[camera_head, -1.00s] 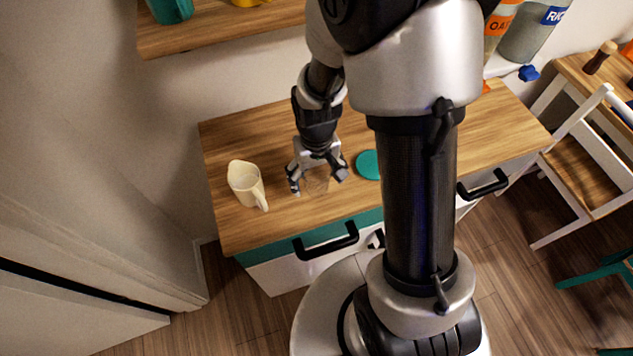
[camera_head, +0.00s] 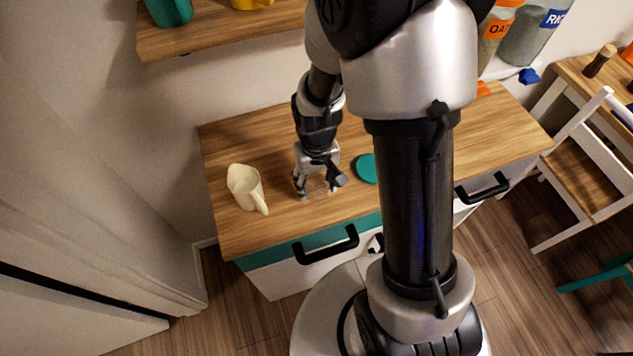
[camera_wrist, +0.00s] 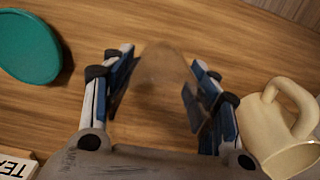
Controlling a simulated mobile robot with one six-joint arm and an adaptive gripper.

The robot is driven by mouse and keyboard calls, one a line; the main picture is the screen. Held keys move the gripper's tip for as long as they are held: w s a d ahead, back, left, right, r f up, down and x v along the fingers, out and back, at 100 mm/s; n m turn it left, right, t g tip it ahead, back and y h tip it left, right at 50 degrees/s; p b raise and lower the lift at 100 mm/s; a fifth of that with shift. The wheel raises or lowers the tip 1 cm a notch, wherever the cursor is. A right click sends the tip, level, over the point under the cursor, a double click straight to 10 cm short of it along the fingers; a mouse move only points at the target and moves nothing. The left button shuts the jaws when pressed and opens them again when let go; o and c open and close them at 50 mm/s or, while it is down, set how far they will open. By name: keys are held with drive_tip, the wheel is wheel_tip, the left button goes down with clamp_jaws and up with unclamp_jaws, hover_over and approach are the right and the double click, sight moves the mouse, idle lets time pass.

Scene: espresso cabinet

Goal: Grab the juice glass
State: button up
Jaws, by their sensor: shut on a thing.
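The juice glass (camera_head: 316,188) is clear and hard to make out against the wood of the cabinet top. It shows faintly in the wrist view (camera_wrist: 162,72) as a see-through shape between my fingers. My gripper (camera_head: 320,187) is low over the cabinet top, with one finger on each side of the glass. In the wrist view my gripper (camera_wrist: 153,98) has its fingers closed in on the glass's sides. Whether the glass touches the cabinet top or is lifted cannot be told.
A teal round disc (camera_head: 367,168) lies to the right. A wooden shelf (camera_head: 220,30) is above. The cabinet top (camera_head: 240,135) behind my gripper is clear.

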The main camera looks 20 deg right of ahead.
drive_tip(key=shift+c, duration=0.9)
drive_tip(key=shift+r, duration=0.1)
